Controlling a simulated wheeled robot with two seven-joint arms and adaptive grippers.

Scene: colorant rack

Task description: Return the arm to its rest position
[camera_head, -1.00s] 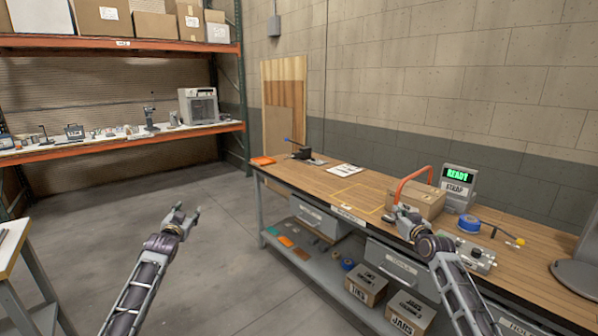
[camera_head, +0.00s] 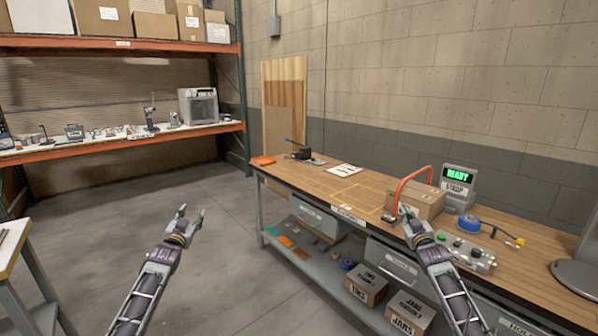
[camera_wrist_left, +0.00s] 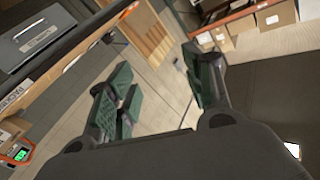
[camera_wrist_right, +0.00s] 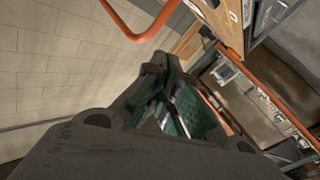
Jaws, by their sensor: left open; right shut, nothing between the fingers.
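My left gripper (camera_head: 192,212) is open and empty above the concrete floor, left of the workbench. Its two spread fingers with green pads also show in the left wrist view (camera_wrist_left: 160,85), with nothing between them. My right gripper (camera_head: 404,211) is shut and empty over the front part of the workbench (camera_head: 318,178). In the head view it is in front of the cardboard box (camera_head: 424,203) and close to the foot of the orange arch (camera_head: 408,180). In the right wrist view its fingers (camera_wrist_right: 168,90) are together, and the arch is beyond them.
A control box with buttons (camera_head: 468,254) is just right of my right arm. A blue tape roll (camera_head: 469,223) and a READY display (camera_head: 457,176) are behind it. A shelf rack (camera_head: 120,142) stands at the back left. The floor (camera_head: 215,255) around my left gripper is clear.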

